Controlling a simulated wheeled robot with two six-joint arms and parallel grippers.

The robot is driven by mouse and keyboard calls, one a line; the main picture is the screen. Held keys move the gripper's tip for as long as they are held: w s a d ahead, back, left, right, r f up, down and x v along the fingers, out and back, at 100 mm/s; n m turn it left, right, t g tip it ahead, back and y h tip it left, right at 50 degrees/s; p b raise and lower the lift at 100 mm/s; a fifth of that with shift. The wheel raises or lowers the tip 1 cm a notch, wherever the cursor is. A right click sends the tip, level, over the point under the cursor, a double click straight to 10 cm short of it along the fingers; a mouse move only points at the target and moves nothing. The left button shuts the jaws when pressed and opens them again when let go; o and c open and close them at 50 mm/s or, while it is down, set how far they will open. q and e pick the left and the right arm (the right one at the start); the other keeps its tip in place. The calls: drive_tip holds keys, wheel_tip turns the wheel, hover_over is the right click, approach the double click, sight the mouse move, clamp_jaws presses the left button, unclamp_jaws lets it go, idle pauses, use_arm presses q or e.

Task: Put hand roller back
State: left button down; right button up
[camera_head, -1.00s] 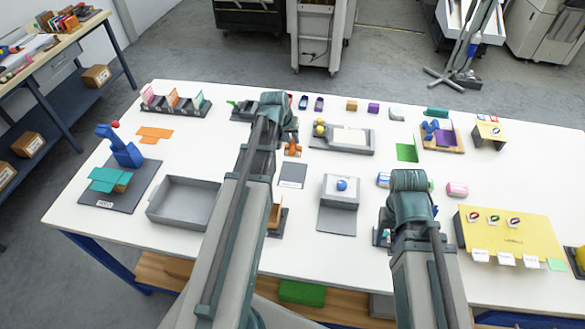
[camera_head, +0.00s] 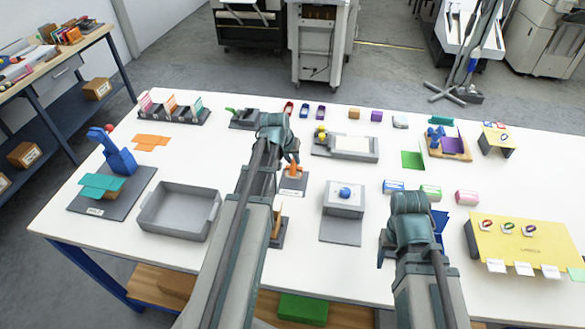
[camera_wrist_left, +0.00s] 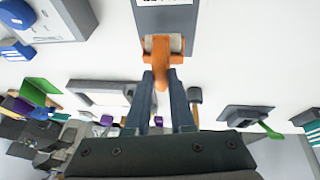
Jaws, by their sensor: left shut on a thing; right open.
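The hand roller (camera_head: 292,169) has an orange frame and handle and a pale roller. My left gripper (camera_wrist_left: 160,92) is shut on its orange handle; the hold also shows in the head view (camera_head: 287,160). The roller is over the far end of a grey plate (camera_head: 292,187) with a white label, which also shows in the left wrist view (camera_wrist_left: 182,22). I cannot tell whether the roller touches the plate. My right gripper (camera_head: 388,252) is low over the table's front right, open, and mostly hidden by its own arm.
A grey tray (camera_head: 150,222) stands left of my left arm. A grey block with a blue knob (camera_head: 343,207) is right of the plate. A shallow grey tray with a white pad (camera_head: 352,147) is behind. Small coloured boxes and a yellow label board (camera_head: 505,238) are at right.

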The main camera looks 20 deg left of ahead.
sight(293, 167)
use_arm(q)
wheel_tip(293, 167, down, 3)
drive_tip(key=shift+f+b, duration=0.1)
drive_tip(key=shift+b, duration=1.1)
use_arm(e)
wheel_tip(293, 167, down, 3)
drive_tip(key=shift+f, duration=0.1)
use_arm(q)
drive_tip(key=shift+s+f+b, duration=0.1)
drive_tip(key=shift+f+b, duration=0.3)
drive_tip(key=shift+b, duration=0.1)
use_arm(e)
drive_tip(key=shift+s+f, duration=0.1)
drive_tip(key=shift+f, duration=0.35)
use_arm(q)
drive_tip(key=c, duration=0.8)
unclamp_jaws()
drive_tip(key=shift+f, duration=0.1)
drive_tip(key=shift+o, duration=0.2)
use_arm(e)
drive_tip(key=shift+r, duration=0.1)
